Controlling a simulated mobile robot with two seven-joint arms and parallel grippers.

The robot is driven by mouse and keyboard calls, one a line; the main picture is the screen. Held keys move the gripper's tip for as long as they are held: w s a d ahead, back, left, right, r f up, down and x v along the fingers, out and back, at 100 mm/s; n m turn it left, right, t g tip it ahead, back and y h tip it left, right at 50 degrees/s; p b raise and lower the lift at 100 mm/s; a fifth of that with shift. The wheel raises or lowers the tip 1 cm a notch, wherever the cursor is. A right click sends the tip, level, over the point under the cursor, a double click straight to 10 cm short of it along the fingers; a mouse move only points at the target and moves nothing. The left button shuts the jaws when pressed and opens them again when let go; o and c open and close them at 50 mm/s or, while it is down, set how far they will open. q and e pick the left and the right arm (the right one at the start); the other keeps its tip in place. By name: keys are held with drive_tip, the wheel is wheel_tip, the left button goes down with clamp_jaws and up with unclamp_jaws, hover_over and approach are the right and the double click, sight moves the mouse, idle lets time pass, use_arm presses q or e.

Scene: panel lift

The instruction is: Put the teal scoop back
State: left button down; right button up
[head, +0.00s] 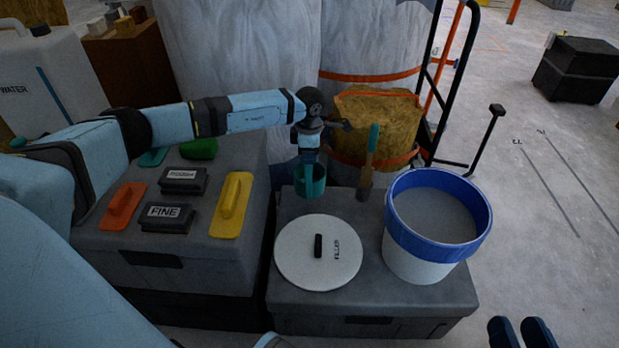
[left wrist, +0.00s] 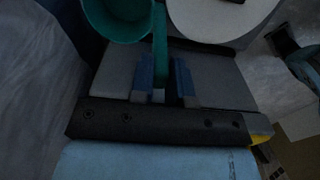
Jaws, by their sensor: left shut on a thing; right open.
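The teal scoop (head: 310,183) hangs below my left gripper (head: 308,143), over the back left part of the right-hand grey case (head: 380,290). In the left wrist view, my left gripper (left wrist: 163,82) is shut on the upright teal handle, with the scoop's cup (left wrist: 118,18) beyond the fingers. I cannot tell whether the scoop touches the case. A white bucket with a blue rim (head: 405,250), holding grey filler, stands to the right. A round white lid marked FILLER (head: 290,262) lies in front of the scoop. My right gripper (head: 520,332) is open and empty at the bottom right.
A tool with a teal handle (head: 373,139) stands behind the bucket. The left case (head: 190,245) carries yellow and orange floats (head: 121,206), blocks marked ROUGH and FINE (head: 166,225), and a green item (head: 199,149). A hand truck (head: 455,90) stands behind; open floor lies right.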

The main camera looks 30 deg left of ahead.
use_arm(q)
wheel_tip(320, 180, down, 7)
drive_tip(key=shift+r+b, duration=0.2)
drive_tip(key=shift+b, duration=0.9)
drive_tip(key=c, duration=1.1)
unclamp_jaws()
use_arm(e)
drive_tip(key=shift+w+d+r+n+t, duration=0.15)
drive_tip(key=shift+w+d+n+t, duration=0.25)
drive_tip(key=shift+w+n, duration=0.4)
use_arm(q)
drive_tip(key=shift+r, duration=0.15)
use_arm(e)
drive_tip(key=shift+s, duration=0.15)
use_arm(q)
wheel_tip(320, 180, up, 12)
drive_tip(key=p, duration=0.5)
drive_tip(key=shift+f, duration=0.25)
drive_tip(key=shift+r+p, duration=0.3)
drive_tip(key=shift+r, duration=0.05)
use_arm(e)
drive_tip(key=s+m, duration=0.1)
drive_tip(key=s+a+r+m, duration=0.1)
drive_tip(key=shift+a+r+m, duration=0.1)
drive_tip(key=shift+r+m, duration=0.1)
drive_tip(key=shift+m, duration=0.2)
